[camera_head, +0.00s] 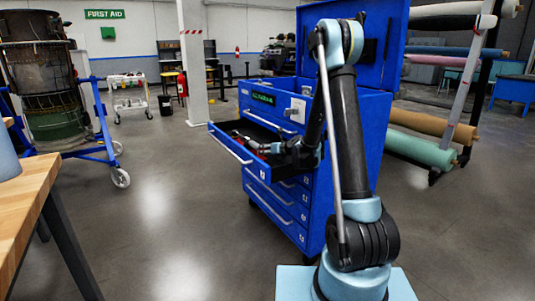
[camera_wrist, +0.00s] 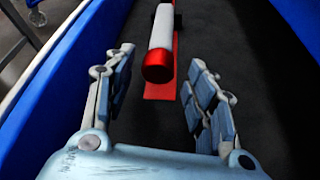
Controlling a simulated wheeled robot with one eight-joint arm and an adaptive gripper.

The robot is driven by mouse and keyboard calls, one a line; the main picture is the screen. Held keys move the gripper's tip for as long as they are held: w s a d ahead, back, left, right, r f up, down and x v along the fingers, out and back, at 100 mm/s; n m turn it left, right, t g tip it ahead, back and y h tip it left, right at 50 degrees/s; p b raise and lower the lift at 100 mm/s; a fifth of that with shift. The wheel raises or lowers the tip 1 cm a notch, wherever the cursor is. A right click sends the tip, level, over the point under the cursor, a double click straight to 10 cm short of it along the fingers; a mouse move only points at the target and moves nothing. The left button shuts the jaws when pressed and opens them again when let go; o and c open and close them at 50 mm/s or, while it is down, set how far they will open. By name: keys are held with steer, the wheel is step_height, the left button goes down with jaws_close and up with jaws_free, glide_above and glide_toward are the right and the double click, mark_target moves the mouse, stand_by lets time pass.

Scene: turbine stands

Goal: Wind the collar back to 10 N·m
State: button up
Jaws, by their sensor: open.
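A tool with a white cylindrical body and a red round end (camera_wrist: 158,66) lies in the open drawer in the wrist view. It lies over a flat red strip (camera_wrist: 160,92). I cannot tell which part is the collar, and no scale is readable. My gripper (camera_wrist: 161,62) is open, its two fingers on either side of the red end and apart from it, with nothing held. Small red items (camera_head: 252,143) show inside the drawer.
The drawer belongs to a blue tool cabinet (camera_head: 360,160) with a raised lid. A wooden bench (camera_head: 25,190) stands at the left and fabric rolls (camera_head: 420,148) at the right.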

steer(key=shift+w+a+f, duration=0.3)
steer(key=shift+w+a, duration=0.1)
steer(key=shift+w, duration=0.1)
steer(key=c, duration=1.1)
steer(key=shift+w+d+m+y, duration=0.15)
steer(key=shift+m+y, duration=0.15)
steer(key=shift+m, duration=0.3)
steer(key=shift+m+g+y, duration=0.4)
steer(key=shift+m+y, duration=0.3)
steer(key=shift+m, duration=0.3)
steer(key=o, duration=1.1)
